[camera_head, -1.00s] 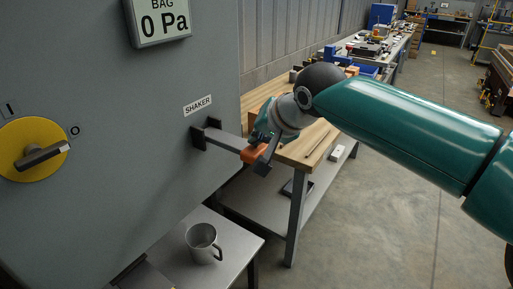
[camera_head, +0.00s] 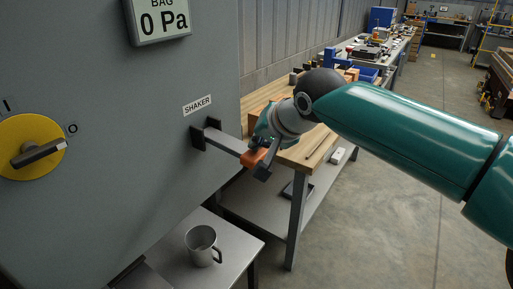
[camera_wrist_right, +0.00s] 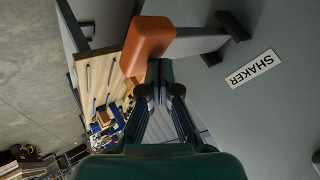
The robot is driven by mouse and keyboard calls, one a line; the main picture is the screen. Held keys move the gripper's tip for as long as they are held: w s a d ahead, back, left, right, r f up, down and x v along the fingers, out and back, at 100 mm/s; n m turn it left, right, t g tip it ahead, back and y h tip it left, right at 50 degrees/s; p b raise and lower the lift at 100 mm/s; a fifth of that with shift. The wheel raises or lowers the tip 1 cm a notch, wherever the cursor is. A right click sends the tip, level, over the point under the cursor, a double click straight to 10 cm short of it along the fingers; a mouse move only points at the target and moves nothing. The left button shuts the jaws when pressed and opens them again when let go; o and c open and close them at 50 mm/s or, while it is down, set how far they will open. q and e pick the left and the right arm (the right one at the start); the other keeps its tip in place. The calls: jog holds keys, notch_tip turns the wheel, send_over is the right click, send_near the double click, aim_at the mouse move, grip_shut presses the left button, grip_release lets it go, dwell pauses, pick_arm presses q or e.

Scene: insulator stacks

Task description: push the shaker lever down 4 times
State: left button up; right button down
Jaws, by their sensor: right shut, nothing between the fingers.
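The shaker lever (camera_head: 224,141) is a grey bar with an orange end grip (camera_head: 252,158), sticking out of the grey cabinet wall below the SHAKER label (camera_head: 197,104). It slopes slightly down toward its grip. My right gripper (camera_head: 262,163) is at the orange grip, its dark fingers partly hiding it. In the right wrist view the orange grip (camera_wrist_right: 148,45) lies just beyond the closed fingertips (camera_wrist_right: 160,92), with nothing between them. I cannot tell whether the fingers touch the grip. My left gripper is out of view.
A yellow rotary switch (camera_head: 32,147) and a 0 Pa display (camera_head: 161,20) are on the cabinet. A metal mug (camera_head: 202,243) stands on a low grey shelf (camera_head: 237,262) below the lever. A wooden workbench (camera_head: 313,150) stands behind my right gripper.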

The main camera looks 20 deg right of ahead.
aim_at(260, 155)
jog(key=shift+f+b, duration=1.55)
jog(key=shift+f, duration=0.35)
dwell(1.1)
dwell(0.6)
jog(key=shift+r+p, duration=2.6)
jog(key=shift+r, duration=0.55)
jog(key=shift+r+p, duration=2.2)
jog(key=shift+r, duration=0.3)
jog(key=shift+w, duration=0.1)
